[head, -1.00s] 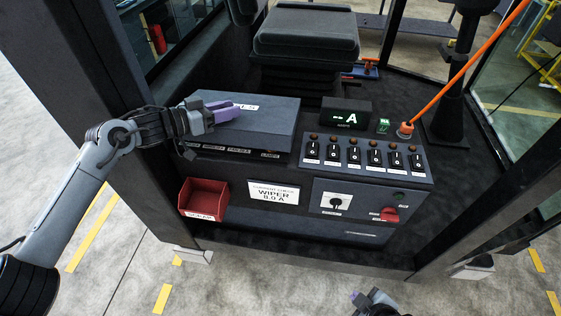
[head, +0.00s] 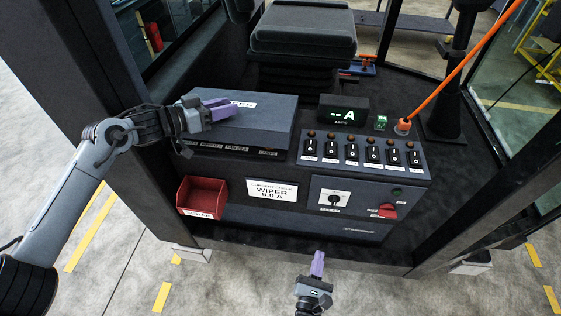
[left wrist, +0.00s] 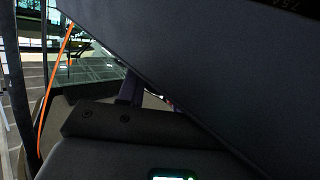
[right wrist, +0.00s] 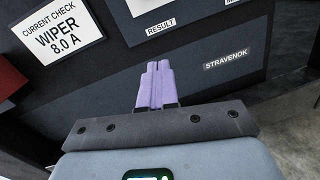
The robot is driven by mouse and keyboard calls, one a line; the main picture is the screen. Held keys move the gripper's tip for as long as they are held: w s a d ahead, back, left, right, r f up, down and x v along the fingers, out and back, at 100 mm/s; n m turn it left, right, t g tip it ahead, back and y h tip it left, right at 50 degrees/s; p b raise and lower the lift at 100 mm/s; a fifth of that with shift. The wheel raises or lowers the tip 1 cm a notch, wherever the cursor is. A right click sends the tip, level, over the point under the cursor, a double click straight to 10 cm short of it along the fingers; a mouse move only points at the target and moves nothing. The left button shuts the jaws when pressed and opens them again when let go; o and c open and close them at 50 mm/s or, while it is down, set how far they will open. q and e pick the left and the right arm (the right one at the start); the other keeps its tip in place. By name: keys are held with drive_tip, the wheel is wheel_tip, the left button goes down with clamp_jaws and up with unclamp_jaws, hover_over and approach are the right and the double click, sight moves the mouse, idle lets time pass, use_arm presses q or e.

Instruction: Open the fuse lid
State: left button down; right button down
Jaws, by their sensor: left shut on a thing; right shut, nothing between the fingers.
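The fuse lid (head: 262,124) is a flat dark grey cover at the left of the console, with a white label on top. In the head view it looks lying nearly level; I cannot tell if there is a gap under it. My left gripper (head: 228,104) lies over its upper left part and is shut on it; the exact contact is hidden. In the left wrist view the lid's dark surface (left wrist: 230,70) fills the upper right and covers the fingertips. My right gripper (head: 318,256) is shut and empty in front of the console; its purple fingers (right wrist: 157,70) touch each other.
A row of switches (head: 361,154), an amps display (head: 344,110) and an orange lever (head: 440,90) are on the right. A red bin (head: 201,197), a WIPER 8.0 A card (head: 271,191) and a panel with a knob (head: 333,199) are on the front. A seat (head: 300,40) is behind.

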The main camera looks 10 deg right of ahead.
use_arm(q)
drive_tip(key=shift+d+r, duration=0.1)
drive_tip(key=shift+r, duration=0.15)
use_arm(e)
drive_tip(key=w+a+r+n+t, duration=0.4)
drive_tip(key=w+a+r, duration=0.1)
drive_tip(key=a+r, duration=0.3)
drive_tip(key=t, duration=0.2)
approach(282, 147)
drive_tip(key=w+d+f, duration=0.2)
drive_tip(key=w, duration=0.3)
drive_tip(key=shift+m, duration=0.3)
drive_tip(key=shift+w+r, duration=0.3)
drive_tip(key=shift+r, duration=0.65)
drive_tip(key=shift+w+r, duration=0.25)
drive_tip(key=shift+r, duration=0.75)
drive_tip(key=shift+r, duration=0.85)
use_arm(q)
drive_tip(key=shift+f, duration=0.15)
use_arm(e)
drive_tip(key=shift+r, duration=0.1)
